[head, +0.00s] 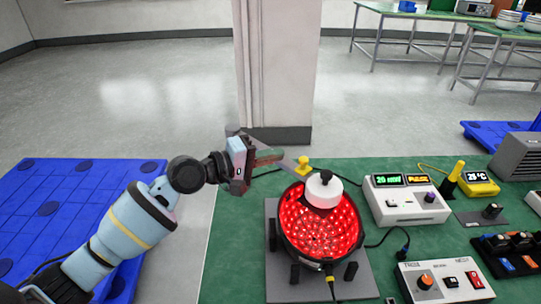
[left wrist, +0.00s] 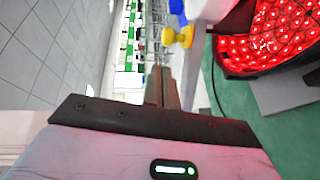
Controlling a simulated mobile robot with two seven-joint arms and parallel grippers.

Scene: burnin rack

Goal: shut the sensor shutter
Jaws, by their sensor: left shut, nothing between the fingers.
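A round device (head: 290,238) with a bowl full of lit red lights stands on a grey plate on the green bench. A white cap (head: 323,193) with a black knob sits on its far side. A small yellow knob (head: 303,164) stands just behind the bowl, and it also shows in the left wrist view (left wrist: 183,37). Which part is the sensor shutter I cannot tell for sure. My left gripper (head: 278,155) is shut and empty, just left of the yellow knob. Its closed fingers show in the left wrist view (left wrist: 163,88), apart from the knob. My right gripper is out of view.
A white unit with a green display (head: 398,216) and a control box with knobs and switches (head: 420,290) stand right of the bowl. Cables run beside it. A square pillar (head: 275,70) rises behind the bench. The bench's left part (head: 235,240) is clear.

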